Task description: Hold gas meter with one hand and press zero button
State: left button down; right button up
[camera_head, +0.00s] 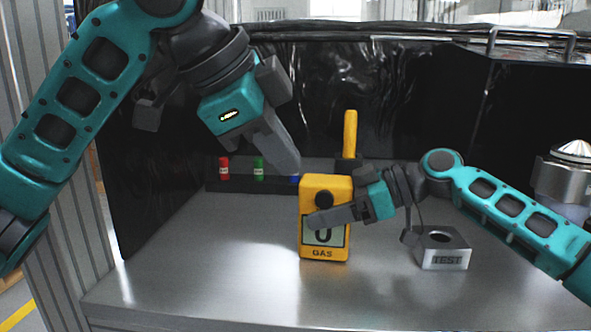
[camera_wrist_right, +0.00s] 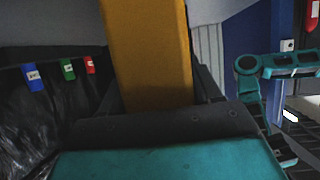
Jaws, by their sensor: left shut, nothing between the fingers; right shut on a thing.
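The yellow gas meter (camera_head: 311,190) stands upright above or on the metal table in the head view, with a dark round button (camera_head: 324,200), a pale display partly covered by my gripper, and the word GAS below. My right gripper (camera_head: 312,221) is shut on the gas meter, its finger crossing the front. In the right wrist view the meter's yellow side (camera_wrist_right: 150,55) rises between the fingers. My left gripper (camera_head: 290,168) is shut and empty, its tips just above and left of the meter's top. I cannot tell whether it touches the meter.
A metal block marked TEST (camera_head: 446,258) with a round hole stands on the table (camera_head: 220,280) at the right. Red (camera_head: 224,168), green (camera_head: 258,168) and blue (camera_head: 295,178) cylinders stand in a dark rack behind. A yellow upright handle (camera_head: 350,133) is behind the meter. The front left table is clear.

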jog(key=o, duration=1.4)
jog(key=shift+c, duration=0.2)
jog(key=shift+d, duration=0.1)
